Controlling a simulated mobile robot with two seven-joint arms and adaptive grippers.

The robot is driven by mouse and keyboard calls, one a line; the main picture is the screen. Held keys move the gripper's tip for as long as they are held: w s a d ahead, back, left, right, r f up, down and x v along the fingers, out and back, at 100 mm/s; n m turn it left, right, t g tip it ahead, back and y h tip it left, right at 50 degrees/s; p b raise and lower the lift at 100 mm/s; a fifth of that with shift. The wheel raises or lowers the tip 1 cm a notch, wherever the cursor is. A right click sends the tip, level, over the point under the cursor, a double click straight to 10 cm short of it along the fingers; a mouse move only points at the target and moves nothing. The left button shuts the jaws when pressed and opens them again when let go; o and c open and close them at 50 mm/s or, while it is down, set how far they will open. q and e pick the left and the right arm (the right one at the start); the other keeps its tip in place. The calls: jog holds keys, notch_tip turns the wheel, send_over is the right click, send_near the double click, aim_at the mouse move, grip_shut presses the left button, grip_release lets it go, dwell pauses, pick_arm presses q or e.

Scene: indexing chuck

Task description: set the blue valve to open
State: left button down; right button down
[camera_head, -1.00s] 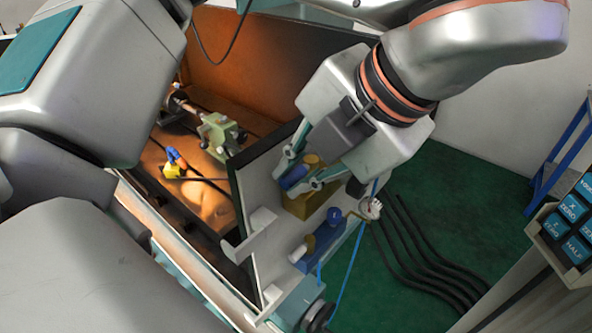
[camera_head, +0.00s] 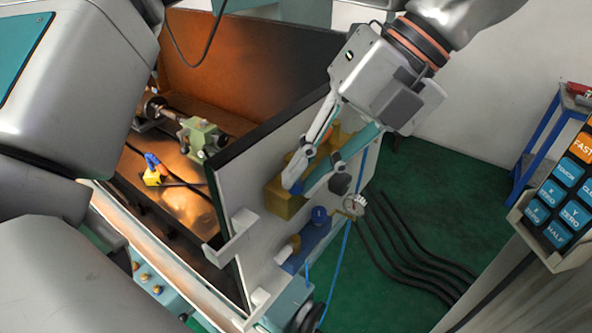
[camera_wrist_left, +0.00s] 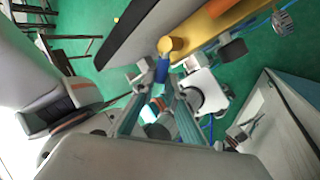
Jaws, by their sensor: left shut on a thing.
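The blue valve (camera_head: 313,235) is mounted low on the white panel (camera_head: 256,240), with a brass-coloured part and a pale-tipped handle (camera_head: 284,254) pointing down-left. Above it on the same panel sits a yellow valve (camera_head: 282,203). My left gripper (camera_head: 298,187) is at the yellow valve, apart from the blue-bodied one. In the left wrist view its fingertips (camera_wrist_left: 157,76) are shut on a small blue grip (camera_wrist_left: 162,67) beside a round yellow cap (camera_wrist_left: 170,45). My right gripper is not in view.
A gauge (camera_head: 354,205) and a thin blue hose (camera_head: 337,268) are right of the valves. Black cables (camera_head: 415,255) lie on the green floor. The open orange-lit machine bay (camera_head: 180,190) is behind the panel. A button pendant (camera_head: 562,205) stands at the right.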

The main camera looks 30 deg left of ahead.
pick_arm(q)
jog(key=w+n+g+h, duration=0.1)
jog(key=n, duration=0.2)
jog(key=w+n+g+h+b, duration=0.1)
jog(key=w+n+h, duration=0.1)
jog(key=n, duration=0.1)
jog(key=w+d+n+h+b, duration=0.1)
jog(key=n, duration=0.2)
jog(key=shift+w+f+n+g+h, duration=0.1)
jog(key=shift+w+n+g+h, duration=0.1)
jog(key=shift+n+g+h, duration=0.15)
dwell(0.4)
jog(key=c, duration=2.3)
grip_release()
jog(key=shift+w, duration=0.1)
